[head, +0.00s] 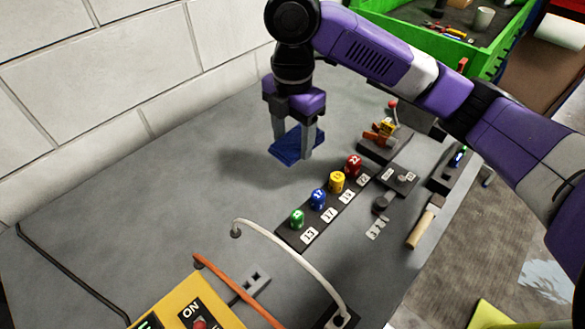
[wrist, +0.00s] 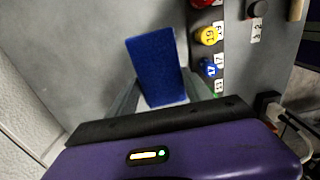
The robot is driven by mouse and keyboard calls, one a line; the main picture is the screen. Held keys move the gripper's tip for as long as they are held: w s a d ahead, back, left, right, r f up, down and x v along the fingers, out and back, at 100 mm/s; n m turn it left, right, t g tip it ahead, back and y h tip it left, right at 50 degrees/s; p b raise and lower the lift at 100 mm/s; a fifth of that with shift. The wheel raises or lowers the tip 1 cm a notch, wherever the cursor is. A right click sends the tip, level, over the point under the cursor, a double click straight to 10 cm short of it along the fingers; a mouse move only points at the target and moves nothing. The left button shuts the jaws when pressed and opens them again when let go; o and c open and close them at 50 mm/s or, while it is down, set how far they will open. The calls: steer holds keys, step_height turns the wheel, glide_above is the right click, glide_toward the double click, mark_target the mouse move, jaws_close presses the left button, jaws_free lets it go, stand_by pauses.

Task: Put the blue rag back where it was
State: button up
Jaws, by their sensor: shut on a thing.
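The blue rag (head: 291,147) is a flat, dark blue rectangle between the fingers of my gripper (head: 294,148), above the grey table near the wall. My gripper points down and is shut on the rag. A shadow lies on the table to the left of it. In the wrist view the blue rag (wrist: 157,68) sticks out beyond my gripper (wrist: 160,100), with the grey tabletop behind it. I cannot tell exactly how high the rag is above the table.
A dark strip with green, blue, yellow and red numbered knobs (head: 337,181) stands right of the rag.

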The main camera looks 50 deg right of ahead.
mark_target(293, 178)
step_height(293, 178, down, 10)
steer(key=shift+r, duration=0.25)
stand_by(0.3)
steer(key=shift+f+b, duration=0.15)
steer(key=shift+b, duration=0.2)
steer(key=o, duration=1.3)
step_height(293, 178, up, 12)
steer(key=shift+r+p, duration=0.2)
steer(key=shift+p, duration=0.35)
